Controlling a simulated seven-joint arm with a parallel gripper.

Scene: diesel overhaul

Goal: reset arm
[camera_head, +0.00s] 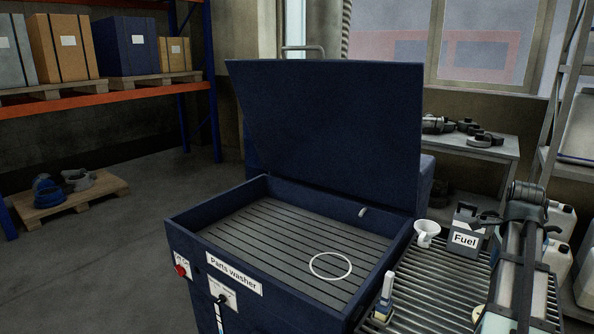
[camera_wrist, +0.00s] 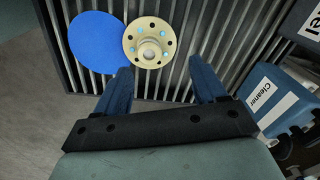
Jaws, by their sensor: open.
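In the wrist view my gripper (camera_wrist: 164,76) is open, its two blue fingers spread apart with nothing between them. It hangs over a dark slatted surface (camera_wrist: 225,50). Beyond the fingertips lie a cream round flange (camera_wrist: 134,46) with a ring of holes and a flat blue disc (camera_wrist: 97,42) beside it. In the head view my arm reaches in at the right; I cannot make out the fingers there.
The parts washer (camera_head: 234,274) stands with its lid (camera_head: 335,130) up and a white ring (camera_head: 330,277) showing in its basin. A white funnel (camera_head: 426,233) and a Fuel container (camera_head: 465,240) stand on the grate beside it. A blue Cleaner container (camera_wrist: 277,98) is right of my gripper.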

